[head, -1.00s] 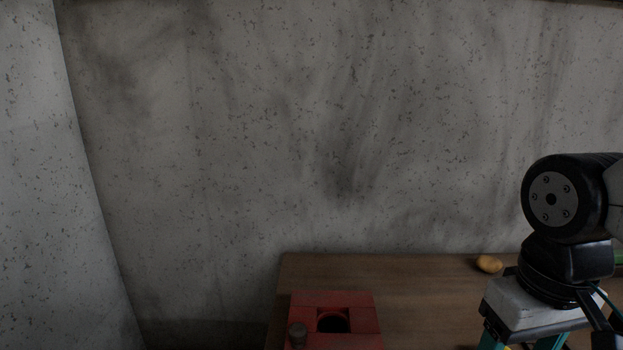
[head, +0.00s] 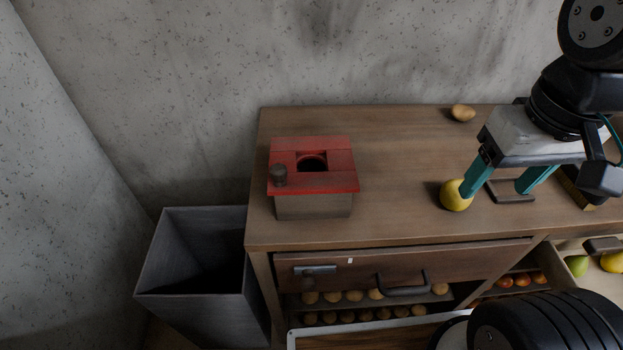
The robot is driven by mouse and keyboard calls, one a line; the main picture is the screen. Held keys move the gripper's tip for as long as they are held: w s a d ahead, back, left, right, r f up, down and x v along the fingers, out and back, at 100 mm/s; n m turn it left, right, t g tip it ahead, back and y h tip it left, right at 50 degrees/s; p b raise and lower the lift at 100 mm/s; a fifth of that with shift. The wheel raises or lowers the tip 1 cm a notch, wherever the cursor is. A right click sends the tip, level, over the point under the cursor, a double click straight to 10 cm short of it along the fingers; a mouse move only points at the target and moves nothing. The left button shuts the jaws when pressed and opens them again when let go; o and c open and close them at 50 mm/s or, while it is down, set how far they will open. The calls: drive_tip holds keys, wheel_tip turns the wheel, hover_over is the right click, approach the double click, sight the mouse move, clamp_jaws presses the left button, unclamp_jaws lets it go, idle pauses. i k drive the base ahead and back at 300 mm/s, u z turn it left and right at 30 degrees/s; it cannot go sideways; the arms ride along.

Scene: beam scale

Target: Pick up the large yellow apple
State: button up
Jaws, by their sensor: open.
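A yellow apple (head: 454,196) sits on the wooden table top, right of the middle in the head view. My gripper (head: 495,194) is open, pointing down, with teal fingers spread apart. Its left finger overlaps the right edge of the apple in the picture; I cannot tell whether they touch. The right finger stands to the right, over a dark flat square piece on the table. The apple does not appear to be between the fingers.
A red-topped box (head: 312,180) with a round hole stands on the table's left. A brown potato-like item (head: 463,113) lies at the back. A grey bin (head: 200,260) stands left of the table. Below are shelves of produce, with yellow fruit (head: 612,262) and a green pear (head: 577,265) at right.

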sight(450, 197)
drive_tip(key=u, duration=0.65)
drive_tip(key=k, duration=0.9)
drive_tip(key=z, duration=0.7)
